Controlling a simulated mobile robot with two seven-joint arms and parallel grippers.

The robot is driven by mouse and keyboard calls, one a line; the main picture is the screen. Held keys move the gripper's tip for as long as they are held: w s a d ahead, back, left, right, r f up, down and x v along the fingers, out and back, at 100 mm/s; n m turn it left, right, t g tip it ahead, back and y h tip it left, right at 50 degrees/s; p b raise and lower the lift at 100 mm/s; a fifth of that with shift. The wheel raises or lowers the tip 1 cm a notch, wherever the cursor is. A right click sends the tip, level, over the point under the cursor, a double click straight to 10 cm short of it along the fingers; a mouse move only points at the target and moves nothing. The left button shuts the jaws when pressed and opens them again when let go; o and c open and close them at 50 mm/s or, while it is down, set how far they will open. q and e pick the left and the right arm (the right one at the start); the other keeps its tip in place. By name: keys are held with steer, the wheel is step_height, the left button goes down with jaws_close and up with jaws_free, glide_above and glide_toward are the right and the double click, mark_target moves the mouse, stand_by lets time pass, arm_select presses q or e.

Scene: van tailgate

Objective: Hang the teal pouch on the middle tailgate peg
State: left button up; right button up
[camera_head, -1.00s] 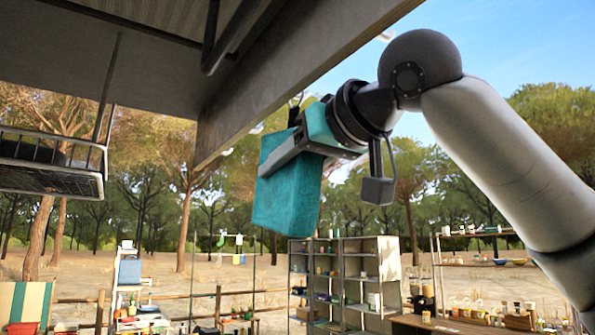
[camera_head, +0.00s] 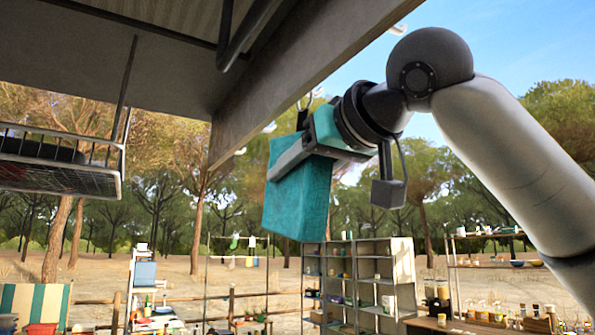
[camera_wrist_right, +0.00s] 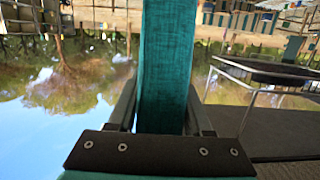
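The teal pouch (camera_head: 297,205) hangs below the tailgate's edge beam, with a dark loop (camera_head: 306,101) standing up at its top. My right gripper (camera_head: 280,168) is shut on the pouch's upper part. In the right wrist view the pouch (camera_wrist_right: 166,60) fills the space between the two fingers (camera_wrist_right: 165,105). My left gripper is out of view.
The tailgate beam (camera_head: 290,85) runs diagonally just above and left of the pouch. A wire rack (camera_head: 60,175) hangs at the left. Shelves (camera_head: 360,280) and trees stand well behind. The air below the pouch is free.

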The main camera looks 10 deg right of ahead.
steer(key=o, duration=0.5)
steer(key=shift+s, duration=0.1)
